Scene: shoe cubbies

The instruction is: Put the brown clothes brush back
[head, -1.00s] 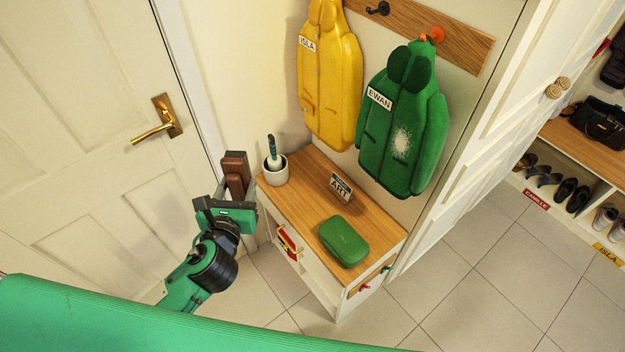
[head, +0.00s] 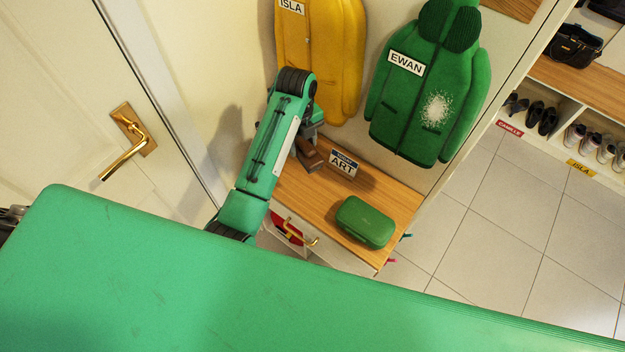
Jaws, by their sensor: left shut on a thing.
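My left arm reaches over the small cabinet from the left side of the head view. My left gripper (head: 310,140) is shut on the brown clothes brush (head: 311,157), which is partly covered by the gripper and arm. The brush is over the back left part of the wooden cabinet top (head: 289,187), below the yellow coat; I cannot tell whether it touches the top. The white cup seen earlier on the cabinet is hidden behind my arm. My right gripper is not in view.
An ART sign (head: 343,163) and a green case (head: 365,222) stand on the cabinet top. A yellow coat (head: 335,60) and a green coat (head: 428,80) with a white patch hang behind. A door (head: 60,110) is left; shoe cubbies (head: 570,85) are right, with clear tiled floor between.

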